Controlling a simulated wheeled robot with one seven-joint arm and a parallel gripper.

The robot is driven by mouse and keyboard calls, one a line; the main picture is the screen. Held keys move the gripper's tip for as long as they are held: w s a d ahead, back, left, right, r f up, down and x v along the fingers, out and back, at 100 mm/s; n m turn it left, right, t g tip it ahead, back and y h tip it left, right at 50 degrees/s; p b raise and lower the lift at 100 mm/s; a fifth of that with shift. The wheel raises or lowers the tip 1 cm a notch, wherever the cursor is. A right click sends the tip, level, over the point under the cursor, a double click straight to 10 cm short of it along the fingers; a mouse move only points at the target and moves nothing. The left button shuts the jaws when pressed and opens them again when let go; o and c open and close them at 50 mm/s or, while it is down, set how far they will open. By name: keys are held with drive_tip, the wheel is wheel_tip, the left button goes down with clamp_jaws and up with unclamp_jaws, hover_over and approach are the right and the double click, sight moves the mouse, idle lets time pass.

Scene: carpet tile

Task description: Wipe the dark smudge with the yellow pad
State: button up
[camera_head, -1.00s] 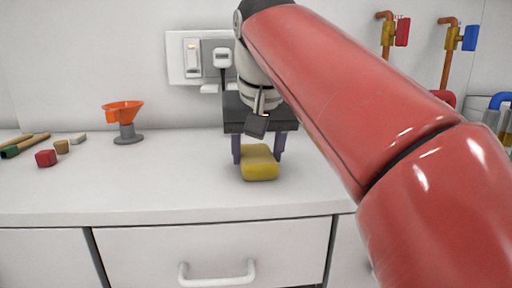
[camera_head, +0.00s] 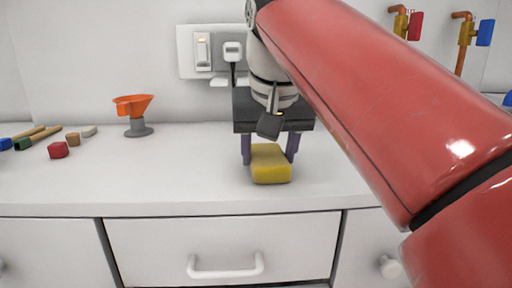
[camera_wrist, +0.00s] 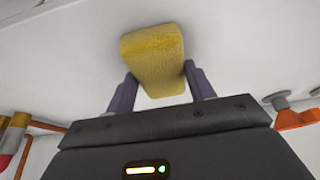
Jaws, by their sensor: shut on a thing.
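The yellow pad (camera_head: 270,164) is a thick block at the counter's front middle, and it also shows in the wrist view (camera_wrist: 153,55). My gripper (camera_head: 269,158) is shut on the pad, with a purple-grey finger on each side of it; both fingers also show in the wrist view (camera_wrist: 160,92). The pad is low over or on the white counter top (camera_head: 190,177); I cannot tell whether it touches. No dark smudge is visible; it may be hidden under the pad or behind my arm.
An orange funnel on a grey stand (camera_head: 136,115) is left of my gripper. A red block (camera_head: 58,150), a tan block (camera_head: 73,139) and handled tools (camera_head: 40,139) lie farther left. Behind are wall sockets (camera_head: 216,51) and valves (camera_head: 476,33).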

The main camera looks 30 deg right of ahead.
sight(265, 144)
drive_tip(key=shift+w+d+r+p, duration=0.1)
drive_tip(key=shift+w+d+p, duration=0.25)
drive_tip(key=shift+w, duration=0.35)
drive_tip(key=shift+w+d+p, duration=0.3)
drive_tip(key=shift+w, duration=0.45)
drive_tip(key=shift+w+d+r+p, duration=0.1)
drive_tip(key=shift+w+d+p, duration=0.25)
drive_tip(key=shift+w, duration=0.35)
drive_tip(key=shift+w+d+f, duration=0.1)
drive_tip(key=shift+w+d, duration=0.2)
drive_tip(key=shift+w, duration=0.5)
drive_tip(key=shift+w+d+f, duration=0.1)
drive_tip(key=shift+w+d, duration=0.2)
drive_tip(key=shift+w, duration=0.45)
drive_tip(key=shift+w+d+f, duration=0.1)
drive_tip(key=shift+w+d, duration=0.2)
drive_tip(key=shift+w, duration=0.5)
drive_tip(key=shift+w+r, duration=0.1)
drive_tip(key=shift+r, duration=2.9)
wheel_tip(265, 144, up, 3)
